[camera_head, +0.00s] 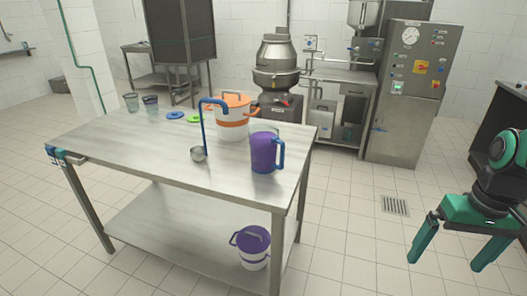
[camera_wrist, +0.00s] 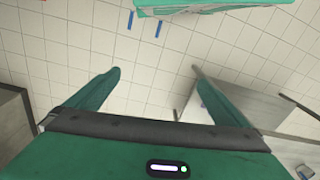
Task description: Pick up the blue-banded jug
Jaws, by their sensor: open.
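A purple jug with a blue handle (camera_head: 264,153) stands upright near the front right corner of the steel table (camera_head: 125,150). I cannot make out a separate blue band on it. My gripper (camera_head: 447,259) is at the far right of the head view, over the floor, well apart from the table and the jug. Its two green fingers are spread, with nothing between them. The wrist view shows the spread fingers too (camera_wrist: 158,85), with tiled surface beyond. The jug is not recognisable in the wrist view.
Two cups (camera_head: 131,103) and coloured discs (camera_head: 174,115) are farther back. A purple-lidded bucket (camera_head: 254,262) is on the lower shelf. Floor between gripper and table is clear.

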